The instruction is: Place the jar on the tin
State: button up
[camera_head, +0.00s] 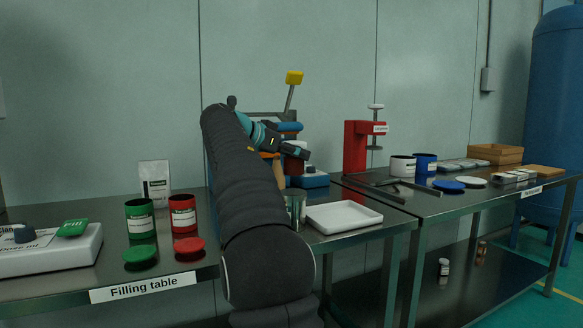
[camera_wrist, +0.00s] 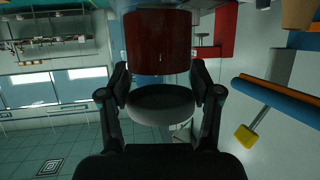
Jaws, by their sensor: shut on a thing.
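My gripper (camera_wrist: 161,100) is shut on the jar, with one finger on each side of its pale round end. The jar has a dark red body (camera_wrist: 158,42) that extends beyond the fingers. Several tins are in view: an open green tin (camera_head: 140,220) and an open red tin (camera_head: 183,218) on the filling table, and a white tin (camera_head: 402,167) and a blue tin (camera_head: 425,164) on the right table. Which tin is meant cannot be told.
The green lid (camera_head: 140,254) and red lid (camera_head: 188,245) lie before their tins. A white tray (camera_head: 343,217), metal cup (camera_head: 295,207), red press (camera_head: 360,147) and blue-based device (camera_head: 311,180) with a yellow-knobbed lever (camera_head: 293,78) stand nearby.

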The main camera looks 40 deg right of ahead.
aim_at(292, 169)
jog(key=shift+w+f, duration=0.15)
jog(key=shift+w, duration=0.1)
jog(key=shift+f, duration=0.3)
jog(key=shift+f+b, duration=0.5)
jog(key=shift+f, duration=1.25)
jog(key=shift+f, duration=0.15)
jog(key=o, duration=1.3)
